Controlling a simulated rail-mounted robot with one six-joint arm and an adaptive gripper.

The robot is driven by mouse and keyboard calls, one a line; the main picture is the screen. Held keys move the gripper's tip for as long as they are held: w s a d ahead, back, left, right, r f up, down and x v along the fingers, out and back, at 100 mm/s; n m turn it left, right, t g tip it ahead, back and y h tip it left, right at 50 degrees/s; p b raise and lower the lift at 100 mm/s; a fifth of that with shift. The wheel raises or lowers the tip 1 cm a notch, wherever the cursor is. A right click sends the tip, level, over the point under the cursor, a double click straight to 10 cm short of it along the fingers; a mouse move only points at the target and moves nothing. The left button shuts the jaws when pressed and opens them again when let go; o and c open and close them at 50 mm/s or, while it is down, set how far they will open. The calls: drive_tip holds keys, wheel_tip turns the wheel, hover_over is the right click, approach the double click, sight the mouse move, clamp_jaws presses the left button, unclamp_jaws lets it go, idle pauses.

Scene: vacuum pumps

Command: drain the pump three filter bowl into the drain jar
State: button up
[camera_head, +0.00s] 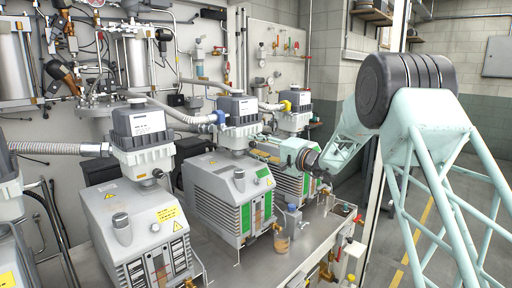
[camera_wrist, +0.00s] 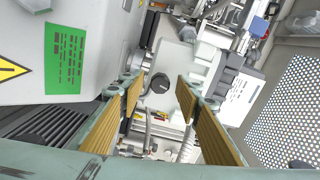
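My gripper (camera_wrist: 160,93) is open, with tan pads on both fingers and nothing between them. In the head view my gripper (camera_head: 258,147) is above the bench, beside the upper part of a grey pump (camera_head: 222,197) with a green panel. A dark round knob (camera_wrist: 159,83) shows beyond the gap between the fingertips, apart from them. At the bench front stands a small clear vessel with amber contents (camera_head: 281,242), beside a clear unit with a blue top (camera_head: 293,217). I cannot tell which is the filter bowl and which the drain jar. No pump number is readable.
Another pump (camera_head: 130,232) stands front left, and one (camera_head: 290,183) stands behind my gripper. Corrugated hoses (camera_head: 60,148) run to the pump tops. The steel bench (camera_head: 235,262) has clear surface at its front. A perforated panel (camera_wrist: 290,110) is at right in the wrist view.

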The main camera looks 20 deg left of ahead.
drive_tip(key=shift+v, duration=1.1)
idle(0.5)
drive_tip(key=shift+v, duration=2.9)
drive_tip(key=s+d+r+n+g+h, duration=0.1)
drive_tip(key=s+d+r+g+h, duration=0.3)
drive_tip(key=s, duration=0.6)
drive_tip(key=s+d+r+n+t+y, duration=0.1)
drive_tip(key=s+d+r, duration=0.1)
drive_tip(key=s+d, duration=0.6)
drive_tip(key=s+d+r+n+g+h, duration=0.2)
drive_tip(key=s+d+r, duration=0.1)
drive_tip(key=s, duration=1)
drive_tip(key=s+d+f+h, duration=0.2)
drive_tip(key=s+d+h, duration=0.2)
drive_tip(key=s+d, duration=0.8)
drive_tip(key=s+d+f+t+h, duration=0.1)
drive_tip(key=s+d+f+h, duration=0.2)
drive_tip(key=s+d, duration=0.9)
drive_tip(key=s+d+f+m+t+h, duration=0.1)
drive_tip(key=s+d+f+h, duration=0.2)
drive_tip(key=s+d, duration=1)
drive_tip(key=shift+d+h+p, duration=0.35)
drive_tip(key=shift+d+h, duration=0.25)
drive_tip(key=shift+h, duration=0.2)
